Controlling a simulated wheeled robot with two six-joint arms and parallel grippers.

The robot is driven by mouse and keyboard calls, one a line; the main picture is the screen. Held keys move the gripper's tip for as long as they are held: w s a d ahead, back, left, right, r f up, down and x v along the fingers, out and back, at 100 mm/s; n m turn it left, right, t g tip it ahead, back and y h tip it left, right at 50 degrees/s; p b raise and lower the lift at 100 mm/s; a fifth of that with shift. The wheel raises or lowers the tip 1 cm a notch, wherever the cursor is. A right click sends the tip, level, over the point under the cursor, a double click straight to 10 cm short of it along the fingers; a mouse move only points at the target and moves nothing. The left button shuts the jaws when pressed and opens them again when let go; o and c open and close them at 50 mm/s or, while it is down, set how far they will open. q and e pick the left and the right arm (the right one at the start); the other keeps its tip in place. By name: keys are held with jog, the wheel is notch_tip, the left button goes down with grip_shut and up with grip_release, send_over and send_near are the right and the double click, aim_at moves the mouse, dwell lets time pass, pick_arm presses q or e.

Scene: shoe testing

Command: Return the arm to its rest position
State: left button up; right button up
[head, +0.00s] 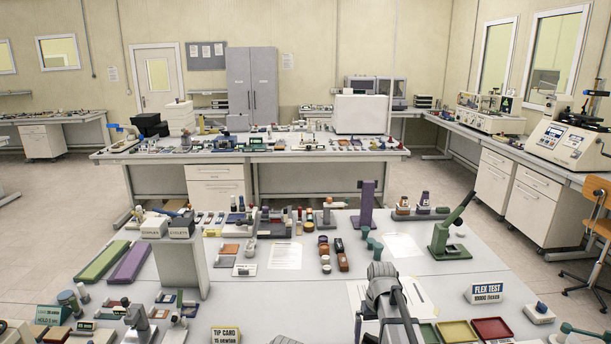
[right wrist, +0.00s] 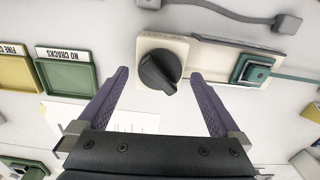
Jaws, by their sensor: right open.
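My right gripper (right wrist: 160,76) is open in the right wrist view, its two purple fingers spread apart. A dark rotary knob (right wrist: 160,72) on a pale plate shows between and beyond the fingertips. The fingers are not closed on it, and I cannot tell whether they touch the plate. In the head view a grey arm part of mine (head: 388,290) reaches over the front table, right of centre; its fingertips are not visible there. My left gripper is not in view.
The front table (head: 240,305) is crowded. Beside the knob are a green square button (right wrist: 252,69) and a green NO CRACKS tray (right wrist: 68,77).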

jog(key=shift+r+p, duration=1.95)
jog(key=shift+r, duration=0.55)
